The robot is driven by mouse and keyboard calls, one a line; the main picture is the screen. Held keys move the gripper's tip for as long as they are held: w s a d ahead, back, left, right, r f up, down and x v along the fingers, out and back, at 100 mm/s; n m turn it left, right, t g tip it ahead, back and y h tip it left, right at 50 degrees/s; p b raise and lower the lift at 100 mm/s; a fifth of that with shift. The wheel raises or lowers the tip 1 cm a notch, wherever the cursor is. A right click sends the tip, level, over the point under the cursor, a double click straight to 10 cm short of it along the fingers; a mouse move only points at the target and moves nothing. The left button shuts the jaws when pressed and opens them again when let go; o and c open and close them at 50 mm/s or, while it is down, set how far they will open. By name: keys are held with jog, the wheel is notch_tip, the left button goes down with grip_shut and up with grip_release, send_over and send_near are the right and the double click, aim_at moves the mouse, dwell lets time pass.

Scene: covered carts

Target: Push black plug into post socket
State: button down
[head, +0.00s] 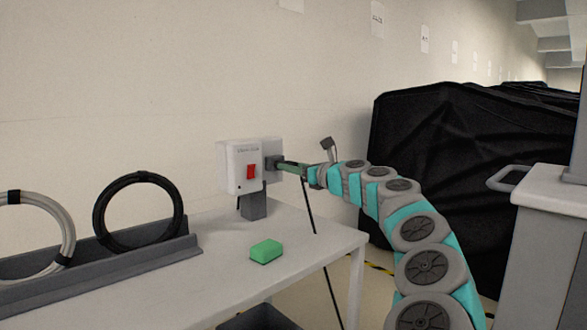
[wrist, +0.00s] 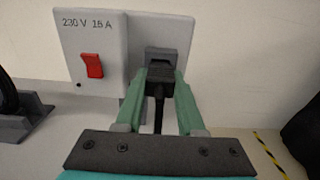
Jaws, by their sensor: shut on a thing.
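The black plug (wrist: 157,76) is between the green fingers of my gripper (wrist: 160,77), right at the front of the dark socket (wrist: 171,57). Its black cable (wrist: 159,111) runs back between the fingers. The socket is on the right side of the grey-white post box with the red switch (wrist: 92,66). In the head view my gripper (head: 284,166) reaches left to the socket (head: 272,161) on the post box (head: 236,167), and the cable (head: 311,212) hangs down past the table edge. I cannot tell how deep the plug sits in the socket.
A white table (head: 224,270) carries a green sponge (head: 266,251), a coiled black cable (head: 101,215) and a coiled grey cable (head: 68,225) in a grey rack (head: 130,261). Black-covered carts (head: 440,140) stand behind my arm. A grey cabinet (head: 540,240) is at the right.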

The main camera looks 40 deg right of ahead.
jog(key=shift+w, duration=1.05)
jog(key=shift+c, duration=2.2)
grip_release()
jog(key=s, duration=0.7)
jog(key=shift+s+d+b, duration=0.25)
jog(key=shift+s+b, duration=0.1)
